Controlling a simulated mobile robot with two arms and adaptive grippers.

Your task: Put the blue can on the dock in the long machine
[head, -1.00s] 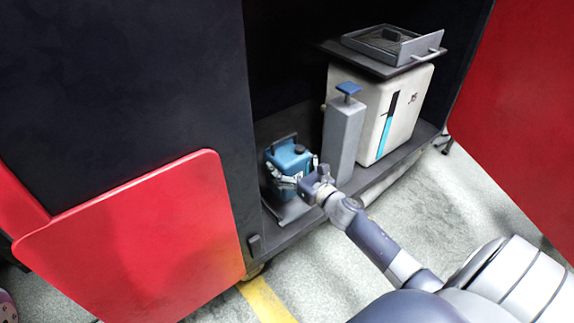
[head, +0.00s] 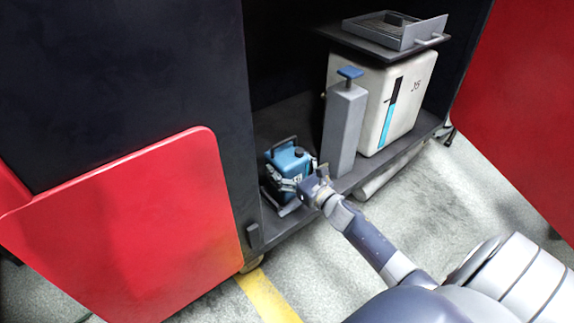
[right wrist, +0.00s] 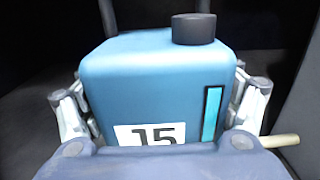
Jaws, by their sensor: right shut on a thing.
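The blue can (head: 287,158) stands upright low inside the open dark machine, at the left of its floor. It has a black cap and a handle behind. In the right wrist view the can (right wrist: 150,75) fills the middle, with a "15" label and a cyan level stripe. My right gripper (head: 290,184) is shut on the can, one finger at each side. A thin grey dock plate (head: 290,207) shows partly under the can's front; whether the can touches it I cannot tell. The machine's dark body (head: 120,80) rises at the left. My left gripper is not in view.
A grey post with a blue top (head: 345,125) stands just right of the can. Beyond it is a white tank (head: 405,105) under a shelf with a grey tray (head: 395,32). Red doors hang open at the left (head: 120,230) and right (head: 515,110).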

